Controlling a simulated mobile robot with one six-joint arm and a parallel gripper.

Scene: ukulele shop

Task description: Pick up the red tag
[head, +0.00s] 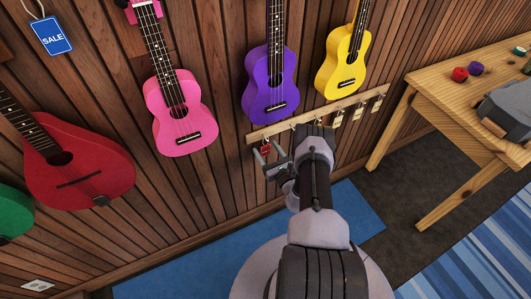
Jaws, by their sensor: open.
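The red tag (266,149) is small and hangs at the left end of a wooden rail (350,110) on the wall, below the purple ukulele. My gripper (267,160) is at the red tag, with its fingers apart just around or in front of it. Whether the fingers touch the tag cannot be told.
Several pale tags hang from the rail's right part. Pink (181,115), purple (270,88) and yellow (343,67) ukuleles hang above. A wooden table (440,88) stands at right. A blue mat (180,278) lies on the floor.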

